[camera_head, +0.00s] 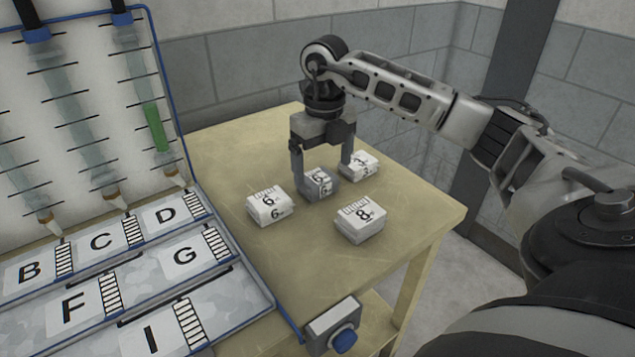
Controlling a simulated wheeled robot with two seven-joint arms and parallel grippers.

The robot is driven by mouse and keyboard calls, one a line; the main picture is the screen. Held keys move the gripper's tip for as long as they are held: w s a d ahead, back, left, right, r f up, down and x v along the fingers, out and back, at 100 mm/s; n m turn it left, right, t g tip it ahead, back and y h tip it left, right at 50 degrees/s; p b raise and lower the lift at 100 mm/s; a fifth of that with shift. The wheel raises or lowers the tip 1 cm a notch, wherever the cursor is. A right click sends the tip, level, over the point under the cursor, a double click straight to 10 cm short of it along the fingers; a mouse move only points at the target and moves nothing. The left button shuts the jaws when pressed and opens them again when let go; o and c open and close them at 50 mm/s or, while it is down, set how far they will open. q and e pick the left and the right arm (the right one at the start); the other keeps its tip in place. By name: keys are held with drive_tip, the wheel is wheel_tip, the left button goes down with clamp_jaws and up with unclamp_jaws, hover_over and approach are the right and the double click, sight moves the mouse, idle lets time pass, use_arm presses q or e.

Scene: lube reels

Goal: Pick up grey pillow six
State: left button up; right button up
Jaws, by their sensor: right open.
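The grey pillow six (319,185) is a small grey block marked 6 on the wooden table. My right gripper (321,172) points down over it, with one finger at its left side and the other finger behind to its right. The jaws are open around or just above the pillow; I cannot tell whether a finger touches it. My left gripper is not in view.
A white pillow marked 6 (269,207) lies to the left, a white pillow marked 8 (360,221) in front right, and another white pillow (359,166) close behind right. A lettered rack (150,230) stands left. A blue button box (333,325) is at the table's front edge.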

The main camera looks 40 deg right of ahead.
sight(323, 180)
wheel_tip(323, 180, down, 4)
drive_tip(key=shift+s+a+r+p, duration=0.1)
drive_tip(key=shift+p, duration=0.25)
drive_tip(key=shift+f, duration=0.55)
drive_tip(key=c, duration=1.1)
drive_tip(key=shift+o, duration=0.2)
drive_tip(key=shift+r, duration=0.15)
drive_tip(key=shift+r, duration=0.3)
wheel_tip(323, 180, up, 2)
drive_tip(key=shift+r+b, duration=0.1)
drive_tip(key=shift+b, duration=0.35)
drive_tip(key=s+a+r+b, duration=0.1)
drive_tip(key=s+a+r, duration=0.7)
drive_tip(key=s+r, duration=0.2)
drive_tip(key=shift+s, duration=0.7)
